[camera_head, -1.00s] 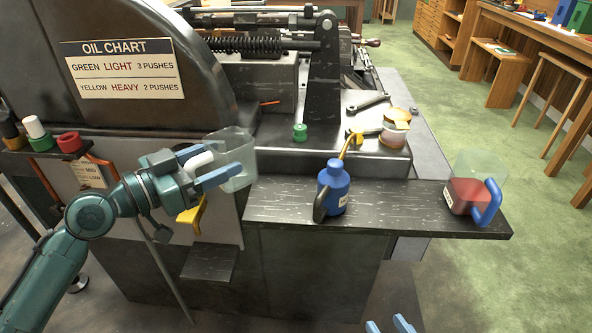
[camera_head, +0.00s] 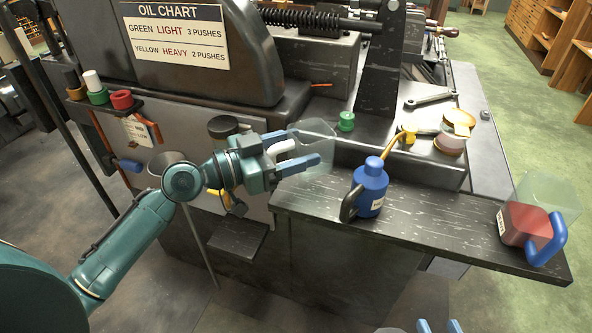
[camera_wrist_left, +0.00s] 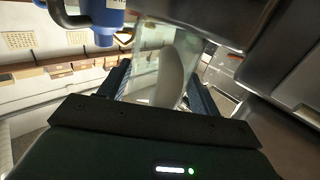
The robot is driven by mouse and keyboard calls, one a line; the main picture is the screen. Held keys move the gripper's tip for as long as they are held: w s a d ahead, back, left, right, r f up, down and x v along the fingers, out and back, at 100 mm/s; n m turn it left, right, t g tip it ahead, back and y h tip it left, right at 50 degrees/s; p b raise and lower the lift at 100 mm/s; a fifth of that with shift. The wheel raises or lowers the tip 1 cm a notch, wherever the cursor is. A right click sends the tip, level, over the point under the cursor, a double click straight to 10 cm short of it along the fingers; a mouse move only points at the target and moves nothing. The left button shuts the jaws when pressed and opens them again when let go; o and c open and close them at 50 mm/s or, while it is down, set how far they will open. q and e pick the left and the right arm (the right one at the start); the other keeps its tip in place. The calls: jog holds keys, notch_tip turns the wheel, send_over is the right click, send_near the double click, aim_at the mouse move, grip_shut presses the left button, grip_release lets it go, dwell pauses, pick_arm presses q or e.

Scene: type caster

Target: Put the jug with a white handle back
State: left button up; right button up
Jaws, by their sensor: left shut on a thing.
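My left gripper (camera_head: 306,146) is shut on the white handle (camera_head: 281,147) of a clear jug (camera_head: 320,136). The jug is held upright or nearly so, in front of the machine, around the left end of the dark shelf (camera_head: 440,228). Whether it touches anything is unclear. In the left wrist view the white handle (camera_wrist_left: 172,75) sits between the fingers, with the clear jug behind it. My right gripper (camera_head: 440,326) shows only its two fingertips at the bottom edge, apart with nothing visible between them.
A blue oil can (camera_head: 370,188) stands on the shelf right of the held jug. A blue-handled jug with red liquid (camera_head: 524,224) stands at the shelf's right end. Bare shelf lies between them. A funnel (camera_head: 168,165) and red cup (camera_head: 121,99) are left.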

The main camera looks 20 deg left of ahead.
pick_arm(q)
jog(key=shift+f+b, duration=0.5)
jog(key=shift+f, duration=1.65)
jog(key=shift+f, duration=0.15)
jog(key=o, duration=1.4)
